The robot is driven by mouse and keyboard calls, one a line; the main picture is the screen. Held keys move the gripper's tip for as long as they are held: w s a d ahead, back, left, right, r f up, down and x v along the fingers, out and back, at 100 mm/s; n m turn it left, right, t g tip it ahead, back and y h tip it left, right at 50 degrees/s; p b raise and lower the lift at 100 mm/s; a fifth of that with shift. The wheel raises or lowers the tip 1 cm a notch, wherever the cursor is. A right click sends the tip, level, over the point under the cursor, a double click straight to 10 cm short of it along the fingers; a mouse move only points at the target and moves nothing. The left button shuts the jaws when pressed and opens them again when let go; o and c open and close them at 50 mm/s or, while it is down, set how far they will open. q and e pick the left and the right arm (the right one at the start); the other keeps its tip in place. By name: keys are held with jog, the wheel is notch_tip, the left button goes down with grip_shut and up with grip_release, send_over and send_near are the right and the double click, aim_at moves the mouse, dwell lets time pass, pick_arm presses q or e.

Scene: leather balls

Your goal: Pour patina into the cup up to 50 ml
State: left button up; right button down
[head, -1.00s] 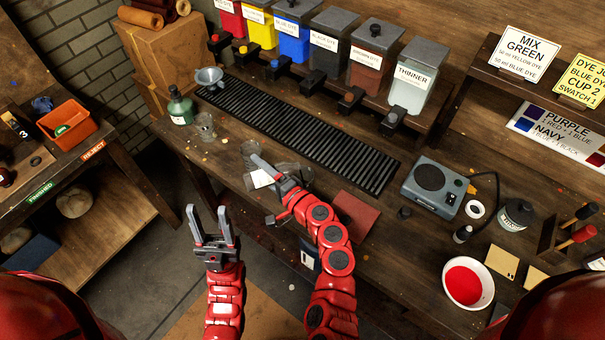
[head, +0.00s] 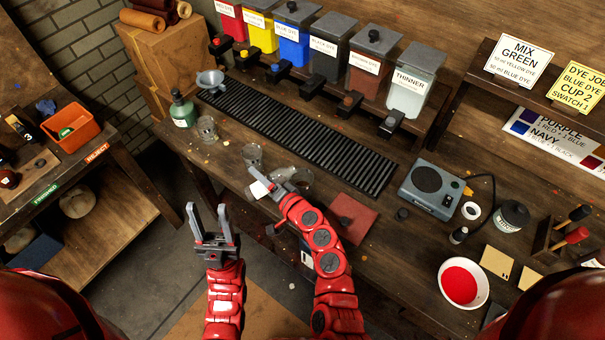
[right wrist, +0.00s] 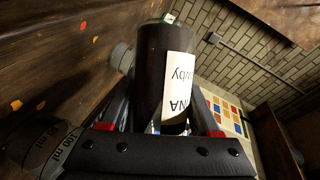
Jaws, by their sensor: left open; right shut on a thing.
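My right gripper (head: 272,190) is shut on a dark bottle with a white label; the bottle (right wrist: 163,70) fills the middle of the right wrist view. Its label is upside down there and partly readable, ending in "NA". In the head view the white label (head: 259,189) shows beside clear cups. One clear cup (head: 301,179) stands just behind the gripper, partly hidden by it. A cup marked 50 ml and 100 ml (right wrist: 38,145) shows at the lower left of the right wrist view. I cannot tell the bottle's tilt or any liquid level. My left gripper (head: 208,220) is open and empty, in front of the bench.
More clear cups (head: 252,155) (head: 207,128) and a green bottle (head: 181,110) stand to the left. A black drip grate (head: 310,138) runs below the dye dispensers. A red leather piece (head: 352,220) and a grey hotplate-like device (head: 436,188) lie to the right.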

jog(key=f+n+h, duration=0.1)
jog(key=d+n, duration=0.1)
jog(key=n, duration=0.1)
jog(key=shift+w+d+f+h, duration=0.1)
jog(key=shift+w+f+h, duration=0.2)
jog(key=shift+f+h, duration=0.1)
jog(key=shift+d+r+n+h+p, duration=0.25)
jog(key=shift+r+n+p, duration=0.3)
jog(key=shift+p, duration=0.65)
jog(key=shift+a+f+n+h+p, duration=0.2)
jog(key=shift+f+n+h+p, duration=0.45)
jog(key=shift+f+n+p, duration=0.25)
jog(key=n+h+p, duration=0.1)
jog(key=p, duration=0.4)
jog(key=shift+n, duration=0.25)
jog(key=shift+f+t+h+b, duration=0.3)
jog(key=shift+f+b, duration=0.05)
jog(key=shift+f+n+h, duration=0.25)
jog(key=shift+n+h, duration=0.15)
jog(key=shift+n, duration=0.4)
jog(key=shift+a, duration=0.1)
